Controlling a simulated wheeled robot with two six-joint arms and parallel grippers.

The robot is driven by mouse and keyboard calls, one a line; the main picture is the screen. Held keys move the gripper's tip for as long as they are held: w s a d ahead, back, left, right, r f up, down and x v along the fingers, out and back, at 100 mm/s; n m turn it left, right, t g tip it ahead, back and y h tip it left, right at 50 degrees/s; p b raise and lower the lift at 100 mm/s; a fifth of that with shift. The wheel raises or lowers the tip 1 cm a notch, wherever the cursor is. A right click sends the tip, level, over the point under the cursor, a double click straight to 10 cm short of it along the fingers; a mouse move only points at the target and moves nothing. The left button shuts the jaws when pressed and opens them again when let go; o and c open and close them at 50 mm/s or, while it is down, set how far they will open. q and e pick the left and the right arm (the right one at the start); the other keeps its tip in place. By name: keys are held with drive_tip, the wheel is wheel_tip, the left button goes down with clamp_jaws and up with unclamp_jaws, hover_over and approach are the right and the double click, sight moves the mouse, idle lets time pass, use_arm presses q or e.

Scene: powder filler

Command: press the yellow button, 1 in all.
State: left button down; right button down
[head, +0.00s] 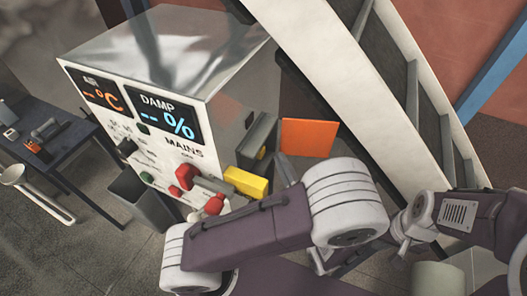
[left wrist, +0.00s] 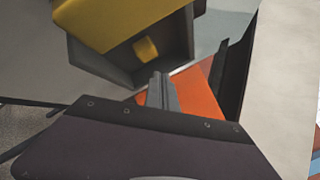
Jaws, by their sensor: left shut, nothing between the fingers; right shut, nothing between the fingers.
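A small yellow button (left wrist: 146,48) sits inside a grey open-sided housing (left wrist: 182,45) in the left wrist view. In the head view the yellow button (head: 262,152) shows as a small patch in the grey housing (head: 259,136) on the right side of the machine. My left gripper (left wrist: 159,80) is shut and empty, its fingertips just below the button in the picture; a gap shows between them. I cannot make out my right gripper.
A yellow block (head: 246,182) juts out beside the housing; it also shows in the left wrist view (left wrist: 125,20). An orange panel (head: 308,137) stands right of it. Red knobs (head: 187,175) are on the machine's front (head: 150,140). A dark table (head: 60,150) stands at left.

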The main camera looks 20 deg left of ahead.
use_arm(q)
drive_tip(key=d, duration=0.3)
drive_tip(key=shift+s+d, duration=0.1)
drive_tip(key=shift+d, duration=0.15)
idle(0.7)
